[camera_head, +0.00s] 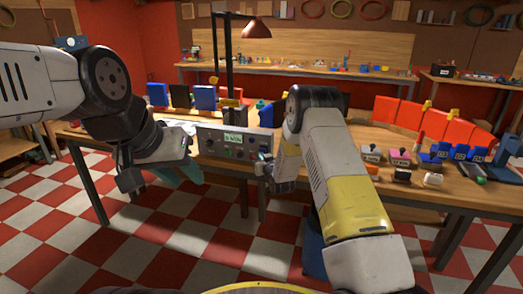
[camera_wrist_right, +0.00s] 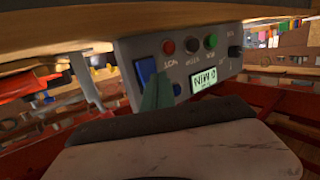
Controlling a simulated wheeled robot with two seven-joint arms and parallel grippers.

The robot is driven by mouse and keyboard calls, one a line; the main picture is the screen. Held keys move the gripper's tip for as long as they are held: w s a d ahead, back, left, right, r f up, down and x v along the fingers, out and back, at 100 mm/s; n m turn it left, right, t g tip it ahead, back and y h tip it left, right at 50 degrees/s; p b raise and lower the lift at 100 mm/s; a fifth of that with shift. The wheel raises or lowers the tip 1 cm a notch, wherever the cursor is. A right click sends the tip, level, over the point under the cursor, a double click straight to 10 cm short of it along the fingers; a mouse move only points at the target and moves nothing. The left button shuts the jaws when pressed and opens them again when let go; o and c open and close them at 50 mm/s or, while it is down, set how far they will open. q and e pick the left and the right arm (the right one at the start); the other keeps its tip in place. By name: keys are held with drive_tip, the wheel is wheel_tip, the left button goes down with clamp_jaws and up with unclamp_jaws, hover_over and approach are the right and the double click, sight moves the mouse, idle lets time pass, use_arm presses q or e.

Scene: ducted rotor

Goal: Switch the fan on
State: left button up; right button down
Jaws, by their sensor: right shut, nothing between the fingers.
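A grey control box (camera_head: 207,142) stands at the front edge of the table, with a small lit display. The right wrist view shows its panel (camera_wrist_right: 178,68) up close, tilted: a blue rocker or button (camera_wrist_right: 144,70), a red button (camera_wrist_right: 168,47), a green button (camera_wrist_right: 210,40), a black knob (camera_wrist_right: 234,51) and the display (camera_wrist_right: 204,79). My right gripper (camera_wrist_right: 158,90) is shut and empty, its teal fingertips in front of the panel beside the blue control; I cannot tell whether they touch. No fan is clearly recognisable.
The table (camera_head: 425,202) carries blue blocks (camera_head: 204,97), red panels (camera_head: 411,114) and several small boxes at the right. A black post with a lamp (camera_head: 257,29) rises behind the control box. The checkered floor (camera_head: 195,239) before the table is clear.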

drive_tip(key=shift+w+d+r, duration=0.1)
drive_tip(key=shift+w+r, duration=0.1)
drive_tip(key=shift+w, duration=0.2)
idle(0.5)
idle(0.3)
drive_tip(key=shift+s+a+f, duration=0.15)
drive_tip(key=shift+s+f, duration=0.05)
drive_tip(key=shift+s, duration=0.2)
drive_tip(key=shift+s+a+f, duration=0.1)
drive_tip(key=shift+s+f, duration=0.05)
drive_tip(key=shift+s, duration=0.25)
drive_tip(key=s, duration=0.1)
drive_tip(key=s+a+f, duration=0.1)
drive_tip(key=s, duration=0.1)
drive_tip(key=s+f, duration=0.1)
drive_tip(key=shift+s+a+f, duration=0.1)
drive_tip(key=shift+s+a, duration=0.05)
drive_tip(key=shift+a, duration=0.05)
